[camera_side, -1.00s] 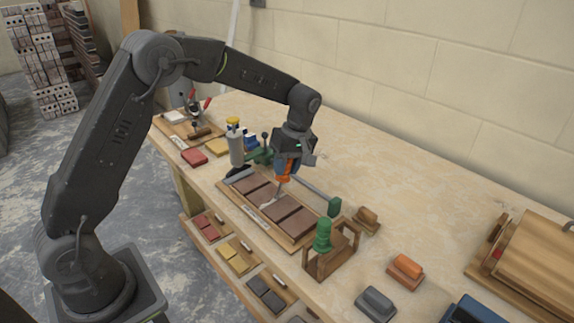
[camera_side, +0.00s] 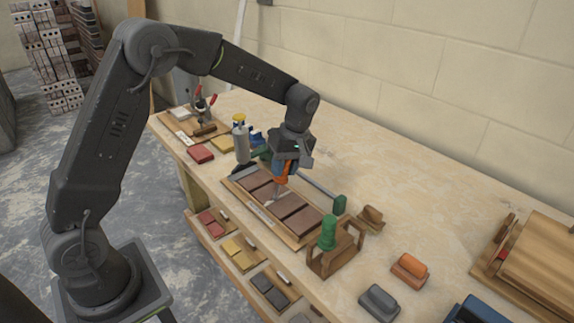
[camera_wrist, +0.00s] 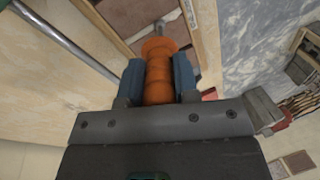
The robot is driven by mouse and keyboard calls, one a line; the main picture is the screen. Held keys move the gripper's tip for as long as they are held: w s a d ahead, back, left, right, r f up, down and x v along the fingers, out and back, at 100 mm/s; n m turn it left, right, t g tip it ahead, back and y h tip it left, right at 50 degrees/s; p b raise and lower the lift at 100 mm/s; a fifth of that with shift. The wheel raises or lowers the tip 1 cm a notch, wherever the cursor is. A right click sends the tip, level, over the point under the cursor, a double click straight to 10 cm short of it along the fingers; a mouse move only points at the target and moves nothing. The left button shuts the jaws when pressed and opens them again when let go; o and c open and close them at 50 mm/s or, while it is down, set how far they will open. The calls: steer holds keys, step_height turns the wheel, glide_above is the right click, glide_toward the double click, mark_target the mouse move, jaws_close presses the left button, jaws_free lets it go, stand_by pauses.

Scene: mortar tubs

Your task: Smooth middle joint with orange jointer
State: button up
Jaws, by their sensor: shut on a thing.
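My gripper (camera_side: 286,170) is shut on the orange handle of the jointer (camera_side: 281,180). In the wrist view the ribbed orange handle of the jointer (camera_wrist: 158,75) stands between the two blue-grey jaws of my gripper (camera_wrist: 159,80). The panel (camera_side: 312,240) is a wooden-framed board with several reddish-brown tiles, separated by joints. The jointer's metal end points down over the middle joint (camera_side: 275,203). Whether it touches the joint cannot be told. In the wrist view the jointer's handle hides most of the tool's lower end.
A rod-like tool with a green end (camera_side: 339,204) lies behind the panel. A wooden rack with a green handle (camera_side: 328,236) stands at its right end. An orange-topped block (camera_side: 411,267) and a grey block (camera_side: 379,302) sit further right.

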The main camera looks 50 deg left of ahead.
steer(key=shift+s+f, duration=0.15)
steer(key=shift+s, duration=0.15)
steer(key=shift+s, duration=0.65)
steer(key=shift+s, duration=0.1)
steer(key=shift+s+r, duration=0.2)
steer(key=shift+s, duration=0.35)
steer(key=s+v, duration=0.1)
steer(key=v, duration=0.6)
steer(key=shift+s+a+r, duration=0.15)
steer(key=shift+s+a, duration=0.05)
steer(key=shift+a, duration=0.2)
steer(key=shift+d, duration=0.1)
stand_by(0.4)
